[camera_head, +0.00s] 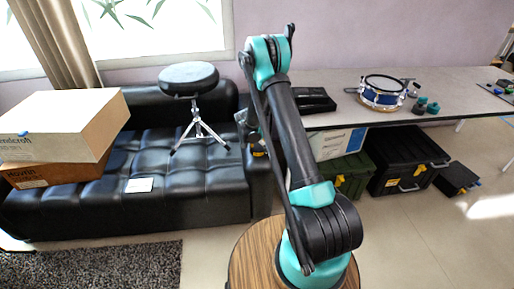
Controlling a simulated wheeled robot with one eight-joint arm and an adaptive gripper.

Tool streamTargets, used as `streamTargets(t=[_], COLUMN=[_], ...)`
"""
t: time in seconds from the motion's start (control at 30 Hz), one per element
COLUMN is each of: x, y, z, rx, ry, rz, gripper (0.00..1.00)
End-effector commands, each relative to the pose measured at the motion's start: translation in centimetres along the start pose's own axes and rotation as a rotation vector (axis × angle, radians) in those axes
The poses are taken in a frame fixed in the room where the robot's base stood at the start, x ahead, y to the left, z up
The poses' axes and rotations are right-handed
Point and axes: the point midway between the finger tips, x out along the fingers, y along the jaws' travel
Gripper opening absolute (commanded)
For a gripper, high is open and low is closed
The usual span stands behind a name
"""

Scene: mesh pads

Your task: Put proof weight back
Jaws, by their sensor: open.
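I cannot pick out the proof weight for certain in the head view. Two small dark teal pieces (432,107) stand close together on the long grey table, right of a blue and white drum (383,91). They are too small to tell what they are. My arm rises in the middle of the view, its upper joint in front of the wall. The jaws of my gripper do not show clearly, and I see nothing held.
A black sofa (205,185) stands at left, with cardboard boxes (65,125) and a round black stool (188,78) on it. A black case (312,100) lies on the table (345,118). Dark storage bins (405,160) sit beneath. The floor at right is mostly clear.

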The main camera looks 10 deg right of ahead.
Motion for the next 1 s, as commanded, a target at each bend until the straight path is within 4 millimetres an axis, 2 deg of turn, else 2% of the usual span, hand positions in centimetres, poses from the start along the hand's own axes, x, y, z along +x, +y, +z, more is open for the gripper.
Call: streamTargets(t=[0.17,0.27,0.7,1.0], x=[-0.8,-2.1,-10.0,-12.5], y=[0.0,0.0,0.0,0.3], z=[-0.1,-0.1,-0.1,-0.1], rx=[0.000,0.000,-0.001,-0.006], ry=[0.000,0.000,0.000,-0.002], rz=[0.000,0.000,0.000,-0.002], gripper=[0.98,0.98,0.98,0.98])
